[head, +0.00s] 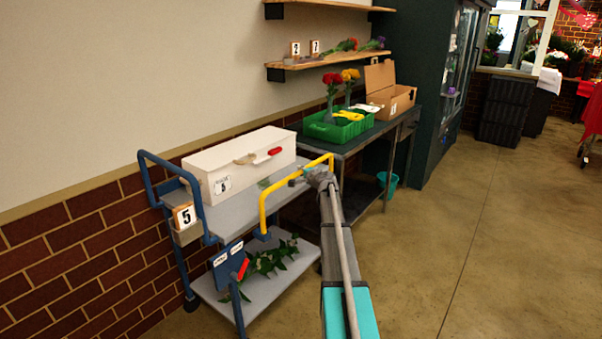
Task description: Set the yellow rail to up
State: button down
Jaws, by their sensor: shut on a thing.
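The yellow rail (264,203) stands at the near right side of a grey cart (240,208) with blue end frames. Its upper bar runs level, a little above the cart's top shelf, and its left post goes down to a blue socket. My gripper (306,176) is at the right part of the rail's upper bar and is shut on it. The fingertips are small in this view and partly hidden by my wrist. A blue plate (228,262) with small labels and a red lever (242,269) is on the cart's near side.
A white box (240,165) stands on the cart's top shelf. Green foliage (268,260) lies on the lower shelf. A table behind holds a green crate (322,131) with flowers and a cardboard box (388,96). Floor on the right is clear.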

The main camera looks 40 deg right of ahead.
jog(key=shift+w+d+r, duration=0.15)
jog(key=shift+w, duration=0.05)
jog(key=shift+c, duration=2.4)
grip_release()
jog(key=shift+s+r, duration=0.1)
jog(key=shift+f, duration=0.2)
